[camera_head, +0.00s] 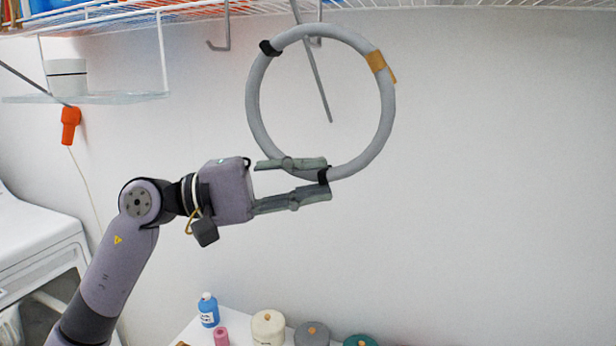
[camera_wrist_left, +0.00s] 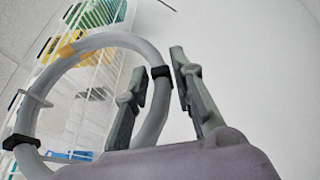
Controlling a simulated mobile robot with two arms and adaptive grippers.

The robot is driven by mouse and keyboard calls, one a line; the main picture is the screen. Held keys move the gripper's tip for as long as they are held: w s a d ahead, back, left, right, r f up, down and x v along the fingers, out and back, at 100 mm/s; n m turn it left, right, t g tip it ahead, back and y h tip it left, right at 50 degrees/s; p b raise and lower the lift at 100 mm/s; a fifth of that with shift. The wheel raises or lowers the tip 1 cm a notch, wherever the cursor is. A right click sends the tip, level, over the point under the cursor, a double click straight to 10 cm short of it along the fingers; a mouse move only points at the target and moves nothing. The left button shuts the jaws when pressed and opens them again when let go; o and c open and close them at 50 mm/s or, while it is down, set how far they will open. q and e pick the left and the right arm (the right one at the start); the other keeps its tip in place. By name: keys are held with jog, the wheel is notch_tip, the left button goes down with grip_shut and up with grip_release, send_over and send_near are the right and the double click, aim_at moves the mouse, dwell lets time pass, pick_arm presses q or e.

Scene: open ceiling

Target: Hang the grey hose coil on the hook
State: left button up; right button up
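The grey hose coil (camera_head: 388,110) is a ring with black bands and a yellow-brown tag, upright below the wire shelf. It also shows in the left wrist view (camera_wrist_left: 108,40). Its top crosses the hook (camera_head: 315,42), whose lower end shows just under the tube; I cannot tell for certain whether it rests there. My left gripper (camera_head: 328,177) is at the coil's bottom, one finger inside the ring and one below. The fingers look apart with a narrow gap around the tube at a black band. My right gripper is out of view.
The white wire shelf (camera_head: 120,14) runs overhead, with another hook (camera_head: 218,46) to the left. A thin grey rod (camera_head: 318,85) slants down within the ring's outline. A glass shelf (camera_head: 100,98) is at left. Bottles and spools stand on a low table below. The right wall is clear.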

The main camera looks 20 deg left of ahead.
pick_arm(q)
jog(key=o, duration=0.5)
jog(key=shift+w+f, duration=0.15)
